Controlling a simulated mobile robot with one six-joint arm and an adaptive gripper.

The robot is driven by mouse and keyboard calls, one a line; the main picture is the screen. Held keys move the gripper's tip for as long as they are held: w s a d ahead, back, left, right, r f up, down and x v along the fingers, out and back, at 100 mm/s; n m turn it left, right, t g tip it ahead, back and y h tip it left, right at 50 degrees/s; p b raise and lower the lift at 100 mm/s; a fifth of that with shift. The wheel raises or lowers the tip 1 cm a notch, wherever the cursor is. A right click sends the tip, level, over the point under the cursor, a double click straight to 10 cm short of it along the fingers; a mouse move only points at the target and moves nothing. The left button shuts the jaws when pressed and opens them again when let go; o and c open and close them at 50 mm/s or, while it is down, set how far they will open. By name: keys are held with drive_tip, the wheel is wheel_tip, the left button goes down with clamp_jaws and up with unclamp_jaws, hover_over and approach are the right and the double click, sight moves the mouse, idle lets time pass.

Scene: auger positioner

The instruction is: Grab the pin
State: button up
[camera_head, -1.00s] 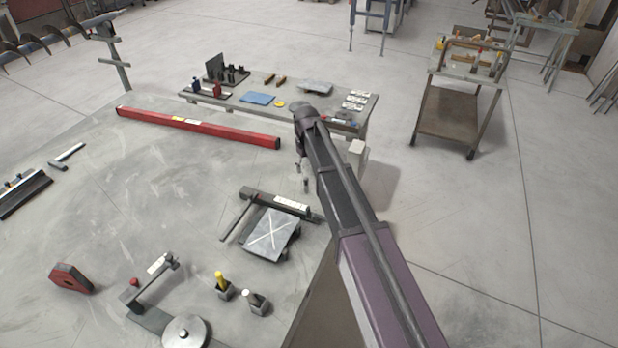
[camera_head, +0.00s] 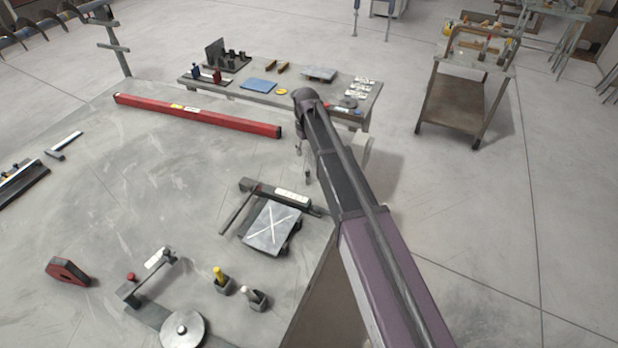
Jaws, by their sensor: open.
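Two upright pin-like pieces stand in small dark holders on the near part of the large grey table: a yellow-topped pin (camera_head: 218,273) and a pale grey-topped pin (camera_head: 252,295). I cannot tell which one the task means. My gripper (camera_head: 303,164) hangs at the far end of my arm, well beyond and to the right of both pins and apart from them. It is open, with nothing seen between its fingers. It is small in the picture and partly hidden by the arm.
A square plate with a white cross (camera_head: 271,229) and a dark bar assembly lie between my gripper and the pins. A round disc (camera_head: 183,330), a clamp arm (camera_head: 150,278) and a red magnet block (camera_head: 66,270) are near. A long red level (camera_head: 196,115) lies farther back.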

sight(308, 176)
drive_tip(key=shift+f+b, duration=3.9)
drive_tip(key=shift+f, duration=0.25)
drive_tip(key=shift+d+f+b, duration=0.15)
drive_tip(key=shift+f+b, duration=2.45)
clamp_jaws()
